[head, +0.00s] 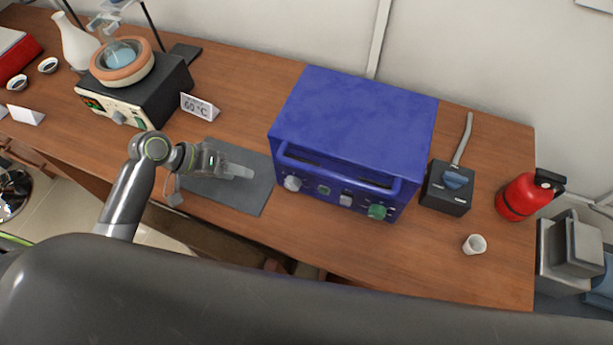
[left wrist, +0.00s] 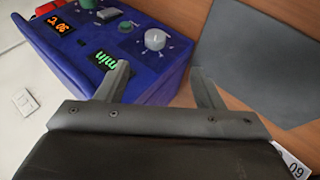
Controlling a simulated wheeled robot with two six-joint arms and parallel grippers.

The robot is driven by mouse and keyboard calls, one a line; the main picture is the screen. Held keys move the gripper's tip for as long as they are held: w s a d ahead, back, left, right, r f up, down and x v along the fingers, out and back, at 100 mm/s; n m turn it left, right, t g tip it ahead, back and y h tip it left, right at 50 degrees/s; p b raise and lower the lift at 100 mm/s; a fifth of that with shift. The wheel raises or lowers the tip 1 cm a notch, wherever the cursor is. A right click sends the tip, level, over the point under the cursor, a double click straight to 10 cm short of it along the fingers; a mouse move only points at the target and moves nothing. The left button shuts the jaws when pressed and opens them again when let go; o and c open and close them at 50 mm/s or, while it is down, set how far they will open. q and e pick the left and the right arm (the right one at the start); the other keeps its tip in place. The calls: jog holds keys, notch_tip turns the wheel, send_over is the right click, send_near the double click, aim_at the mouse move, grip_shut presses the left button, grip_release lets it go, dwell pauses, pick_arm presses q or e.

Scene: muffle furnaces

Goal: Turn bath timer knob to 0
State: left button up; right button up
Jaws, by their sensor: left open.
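A blue box-shaped unit (head: 352,125) stands on the wooden table, with a grey-white round knob (head: 292,182) at the left of its front and a green knob (head: 376,211) at the right. In the left wrist view the grey-white knob (left wrist: 155,39) has marks around it, and a green "min" display (left wrist: 105,60) shows on the same unit. I cannot read which knob is the timer, nor its setting. My left gripper (head: 245,171) is open and empty, above the grey mat, left of the grey-white knob and apart from it. My right gripper is not in view.
The grey mat (head: 256,198) lies left of the blue unit. A black switch box (head: 446,195), a white cup (head: 474,244) and a red extinguisher (head: 522,196) are at the right.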

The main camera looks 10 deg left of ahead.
pick_arm(q)
jog(key=p, duration=0.2)
send_near(289, 185)
notch_tip(289, 185, down, 2)
jog(key=d, duration=0.2)
jog(key=x, duration=0.5)
jog(key=shift+w+f, duration=0.3)
jog(key=shift+w, duration=0.15)
jog(key=shift+w+d+f+p, duration=0.1)
jog(key=shift+d+f+p, duration=0.15)
jog(key=shift+f+p, duration=0.1)
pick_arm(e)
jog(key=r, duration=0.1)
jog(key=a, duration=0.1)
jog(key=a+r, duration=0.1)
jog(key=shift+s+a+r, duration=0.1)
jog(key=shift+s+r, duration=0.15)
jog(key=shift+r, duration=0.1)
pick_arm(q)
jog(key=shift+c, duration=0.3)
jog(key=c, duration=0.9)
jog(key=shift+f+h, duration=0.1)
jog(key=shift+h, duration=0.2)
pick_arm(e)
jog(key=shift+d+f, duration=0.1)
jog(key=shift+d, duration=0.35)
